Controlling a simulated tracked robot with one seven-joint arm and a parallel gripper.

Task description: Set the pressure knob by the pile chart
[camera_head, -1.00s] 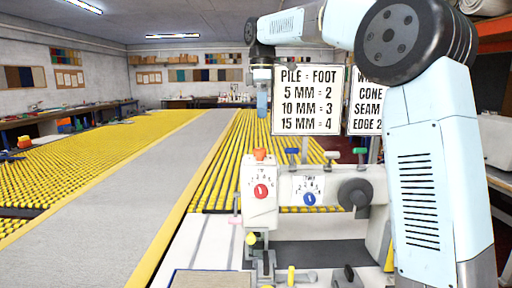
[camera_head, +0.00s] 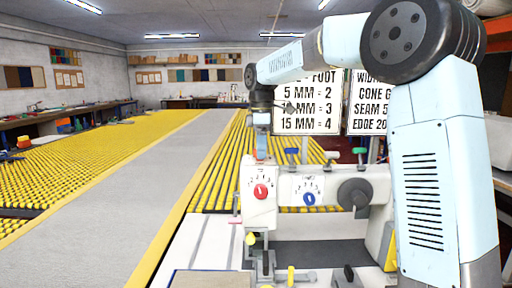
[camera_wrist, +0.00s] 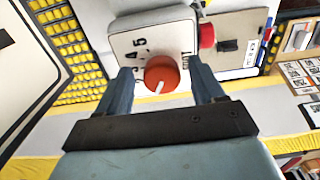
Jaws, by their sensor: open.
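An orange-red knob (camera_wrist: 161,73) with a white pointer sits on the machine's white top face (camera_wrist: 135,38), which carries 3, 4, 5 and sideways lettering. In the wrist view it lies between the fingers of my open gripper (camera_wrist: 162,88); contact cannot be told. In the head view my gripper (camera_head: 261,148) points down over the machine head and mostly hides this knob. The pointer aims toward the bottom of the wrist picture; its number cannot be told. The pile chart (camera_head: 310,122) reads 5 MM = 2, 10 MM = 3, 15 MM = 4, partly covered by my arm.
The machine's front has a red dial (camera_head: 260,191), a blue dial (camera_head: 309,199) and a dark handwheel (camera_head: 354,194). Blue and green knobs stand on posts behind. A second sign (camera_head: 367,105) hangs right of the chart. A grey strip (camera_head: 125,185) runs along the yellow rollers at left.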

